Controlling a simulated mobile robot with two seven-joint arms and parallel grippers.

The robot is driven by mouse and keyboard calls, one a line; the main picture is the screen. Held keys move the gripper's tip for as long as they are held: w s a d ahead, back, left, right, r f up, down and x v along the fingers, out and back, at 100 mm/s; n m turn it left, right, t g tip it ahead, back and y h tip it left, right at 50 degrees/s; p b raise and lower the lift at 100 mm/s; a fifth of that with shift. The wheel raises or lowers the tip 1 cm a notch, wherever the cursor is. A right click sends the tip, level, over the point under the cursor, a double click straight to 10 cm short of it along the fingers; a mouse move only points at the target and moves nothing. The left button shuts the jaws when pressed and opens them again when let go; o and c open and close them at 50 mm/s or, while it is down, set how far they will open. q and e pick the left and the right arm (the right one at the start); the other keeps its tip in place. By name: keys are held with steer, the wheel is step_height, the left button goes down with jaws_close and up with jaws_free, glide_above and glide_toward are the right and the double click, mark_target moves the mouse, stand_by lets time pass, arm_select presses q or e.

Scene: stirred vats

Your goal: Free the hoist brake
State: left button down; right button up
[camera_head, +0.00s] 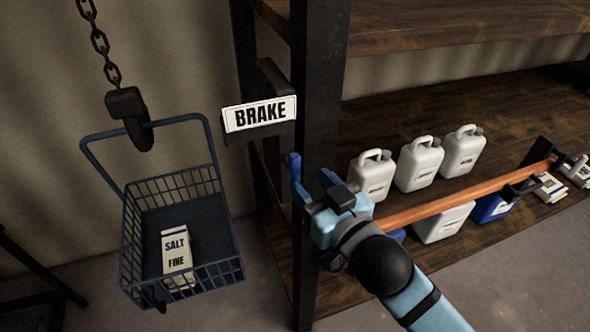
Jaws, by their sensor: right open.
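A white sign reading BRAKE (260,115) is fixed beside the dark shelf post. Below it a small blue handle (295,167) stands upright against the post; its lower part is hard to make out. My right gripper (318,193) is just right of and a little below this handle, in front of the post. It is open, with nothing seen between its fingers, and appears apart from the handle. A blue wire basket (181,188) hangs at left from a hook (127,105) on a chain (98,42). It holds a white packet marked SALT FINE (176,252). My left gripper is out of view.
The dark post (318,100) stands close beside my right gripper. An orange bar (465,190) crosses the shelf front at right. Floor below the basket is clear.

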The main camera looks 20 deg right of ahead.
mark_target(298, 169)
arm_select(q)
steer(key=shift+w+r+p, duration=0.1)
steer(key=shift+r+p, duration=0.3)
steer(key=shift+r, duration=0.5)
arm_select(e)
steer(key=x, duration=0.6)
steer(key=shift+r, duration=0.1)
jaws_close()
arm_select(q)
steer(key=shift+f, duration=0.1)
